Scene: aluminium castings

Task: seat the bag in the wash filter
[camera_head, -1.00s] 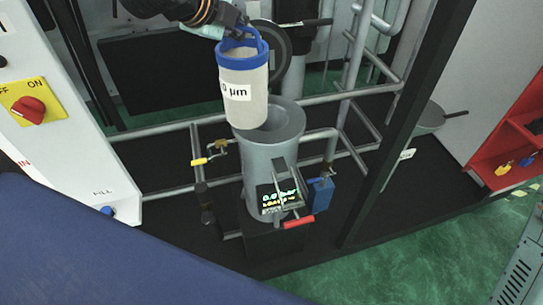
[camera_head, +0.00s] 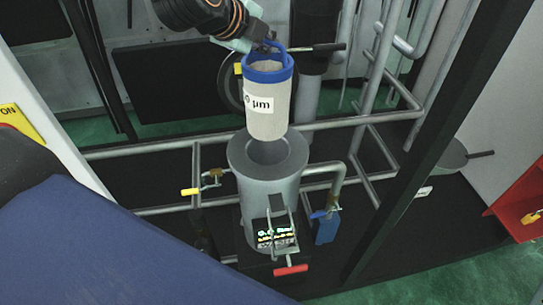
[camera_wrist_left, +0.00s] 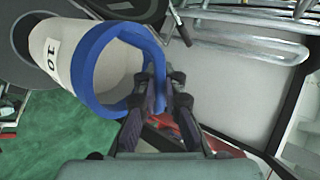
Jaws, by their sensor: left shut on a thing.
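The filter bag (camera_head: 266,108) is a cream cylinder with a blue rim and a white label ending in "µm". It hangs nearly upright above the grey wash filter housing (camera_head: 268,190), whose round top is open. The bag's bottom is near the far part of the opening in the picture; its exact height above cannot be told. My left gripper (camera_head: 268,46) is shut on the bag's blue handle. In the left wrist view the bag (camera_wrist_left: 58,52) shows its open mouth, with the gripper fingers (camera_wrist_left: 160,92) on the blue rim's handle side. My right gripper is not in view.
A dark post (camera_head: 415,150) stands to the right.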

